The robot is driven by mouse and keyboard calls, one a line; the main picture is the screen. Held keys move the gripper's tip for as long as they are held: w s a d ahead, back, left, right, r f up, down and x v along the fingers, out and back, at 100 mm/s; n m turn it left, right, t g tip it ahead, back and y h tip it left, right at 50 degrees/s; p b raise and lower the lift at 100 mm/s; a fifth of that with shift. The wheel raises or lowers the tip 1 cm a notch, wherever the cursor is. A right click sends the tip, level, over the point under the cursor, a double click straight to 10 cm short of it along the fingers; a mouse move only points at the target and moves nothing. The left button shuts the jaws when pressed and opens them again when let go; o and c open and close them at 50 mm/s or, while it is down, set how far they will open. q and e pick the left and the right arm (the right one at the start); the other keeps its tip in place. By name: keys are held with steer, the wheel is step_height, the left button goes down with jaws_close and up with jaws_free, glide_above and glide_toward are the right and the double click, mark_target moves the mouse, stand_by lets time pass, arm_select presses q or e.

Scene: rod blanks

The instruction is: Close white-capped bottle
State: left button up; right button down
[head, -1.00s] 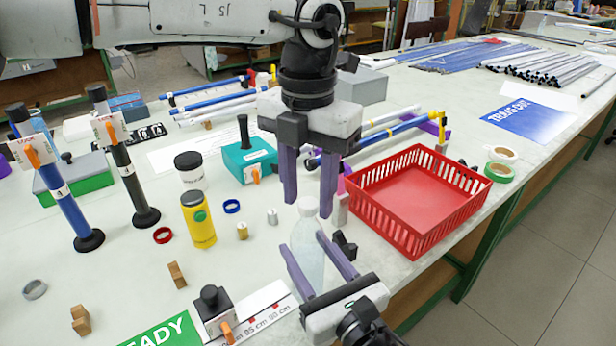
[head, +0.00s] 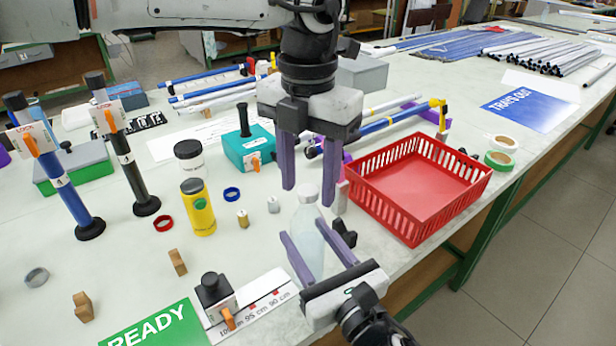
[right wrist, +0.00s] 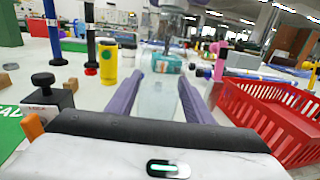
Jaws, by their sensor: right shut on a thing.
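The clear, pale bottle (head: 308,245) stands upright near the table's front edge, with the white cap (head: 308,191) at its top. My right gripper (head: 302,229) is shut on the bottle's body, one purple finger on each side. The bottle also shows between these fingers in the right wrist view (right wrist: 158,98). My left gripper (head: 308,196) points straight down over the bottle. Its fingers are apart, and the cap appears between their tips. I cannot tell whether they touch the cap or how tightly it sits.
A red crate (head: 368,207) stands close on the right. A black clamp-like piece (head: 344,233) lies just beside the bottle. A yellow bottle (head: 198,212), small metal cylinders and a blue ring (head: 232,194) stand to the left. A black-knobbed stop (head: 215,292) is at front left.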

arm_select(q)
step_height(320, 180, up, 12)
stand_by(0.6)
arm_select(e)
steer(key=c, duration=0.8)
jaws_free()
arm_select(q)
steer(key=shift+f+b, duration=0.6)
arm_select(e)
steer(key=v, duration=1)
steer(key=shift+s, duration=0.15)
